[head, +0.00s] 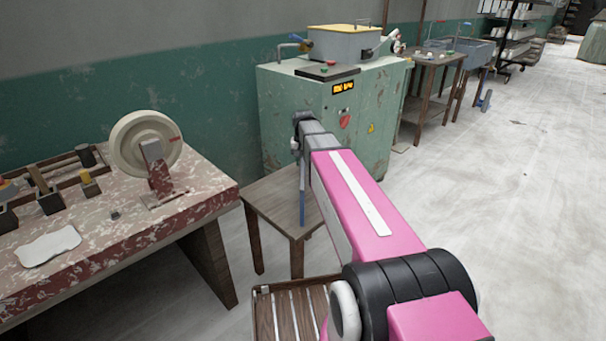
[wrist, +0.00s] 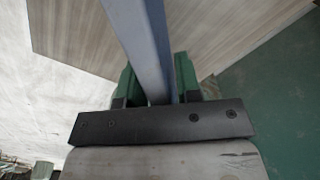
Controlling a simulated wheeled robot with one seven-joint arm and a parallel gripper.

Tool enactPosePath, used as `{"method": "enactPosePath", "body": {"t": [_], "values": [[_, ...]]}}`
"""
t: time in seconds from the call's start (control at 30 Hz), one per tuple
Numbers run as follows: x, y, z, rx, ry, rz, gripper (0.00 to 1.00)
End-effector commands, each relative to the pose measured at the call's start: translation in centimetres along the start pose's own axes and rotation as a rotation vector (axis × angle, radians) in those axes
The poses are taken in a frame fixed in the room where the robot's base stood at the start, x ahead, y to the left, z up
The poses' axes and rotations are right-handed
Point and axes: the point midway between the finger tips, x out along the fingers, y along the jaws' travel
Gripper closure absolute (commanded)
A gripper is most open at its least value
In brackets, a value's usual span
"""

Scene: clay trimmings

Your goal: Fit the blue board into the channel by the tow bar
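The blue board (head: 302,200) hangs upright as a narrow strip below the end of my arm, in front of the small wooden table (head: 265,198) in the head view. In the wrist view the board (wrist: 143,40) runs between the green fingers of my gripper (wrist: 157,82), which is shut on it. The table's wood-grain top (wrist: 75,35) shows behind the board there. I cannot tell whether the board touches the table. My arm hides most of the gripper in the head view. I cannot make out a channel or a tow bar in either view.
A worn green cabinet (head: 285,115) stands behind the small table. A red-topped bench (head: 110,245) with a pale wheel (head: 135,145) is at left. A slatted wooden piece (head: 290,312) lies low at the front, partly behind my arm. Open floor (head: 500,200) is at right.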

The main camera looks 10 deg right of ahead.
Motion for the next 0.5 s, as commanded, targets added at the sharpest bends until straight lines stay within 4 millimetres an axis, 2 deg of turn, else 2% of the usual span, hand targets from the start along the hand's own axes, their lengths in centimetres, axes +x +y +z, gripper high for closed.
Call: {"method": "enactPosePath", "body": {"t": [0.03,0.07,0.1,0.5], "values": [[-0.01,0.00,0.00,0.000,0.000,0.000,0.86],[-0.01,0.00,0.00,0.000,0.000,0.000,0.95],[-0.01,0.00,0.00,0.000,0.000,0.000,1.00],[-0.03,0.01,0.01,0.000,-0.001,0.000,1.00]]}}
